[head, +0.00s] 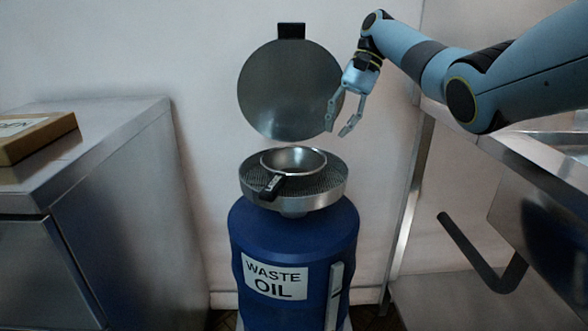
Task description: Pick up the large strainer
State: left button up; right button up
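A round metal bowl-shaped strainer (313,159) with a silver rim and a short black handle (272,187) sits in a wider round mesh-lined metal pan (331,189). The handle points toward me and slightly left, over the pan's front rim. The pan rests on top of a blue drum (292,235). My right gripper (337,130) points down, open and empty, above and a little right of the strainer, not touching it. My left gripper is not in view.
The drum bears a "WASTE OIL" label (275,279). A round metal lid (291,90) stands upright behind the pan. A steel cabinet (110,190) with a cardboard box (35,142) stands left. A steel counter (540,165) and a dark bar handle (480,262) are right.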

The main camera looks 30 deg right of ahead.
aim_at(318, 170)
jog(key=x, duration=0.4)
jog(key=shift+s+a+r+b, duration=0.1)
jog(key=shift+b, duration=0.25)
jog(key=shift+a+f, duration=0.1)
jog(key=shift+f, duration=0.15)
jog(key=b+x, duration=0.1)
jog(key=x, duration=0.5)
jog(key=shift+a+f+b, duration=0.1)
jog(key=shift+f+b, duration=0.2)
jog(key=shift+b, duration=0.1)
jog(key=c, duration=0.3)
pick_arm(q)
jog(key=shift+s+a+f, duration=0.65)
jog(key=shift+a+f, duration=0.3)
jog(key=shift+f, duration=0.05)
pick_arm(e)
jog(key=shift+r, duration=0.1)
grip_shut()
